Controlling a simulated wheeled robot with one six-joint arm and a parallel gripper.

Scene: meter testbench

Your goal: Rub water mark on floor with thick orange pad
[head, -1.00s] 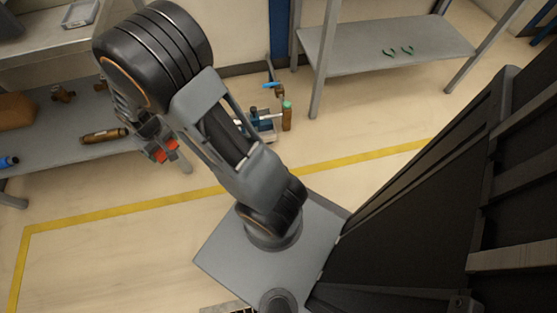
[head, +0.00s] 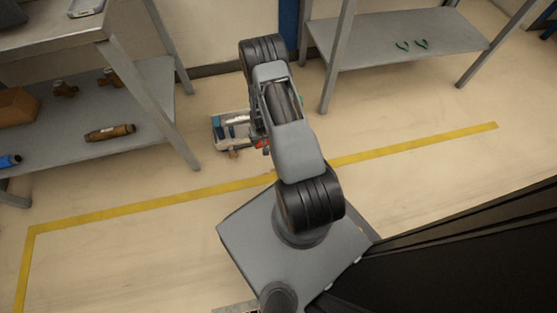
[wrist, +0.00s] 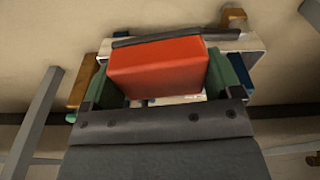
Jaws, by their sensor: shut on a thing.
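The thick orange pad (wrist: 158,68) is a red-orange block held between the two green fingers of my gripper (wrist: 160,78) in the wrist view. My gripper is shut on it. In the head view only a small red-orange part (head: 262,143) shows beside my arm, which hides most of the gripper. The pad is in front of a light tray in the wrist view; I cannot tell the gap between them. I cannot make out a water mark on the visible floor (head: 120,250).
The tray (head: 218,147) with tools stands on the floor behind the yellow line (head: 130,209). A grey shelf unit (head: 150,80) with brass fittings is at the left, another shelf (head: 440,45) at the back right. Open floor lies at front left.

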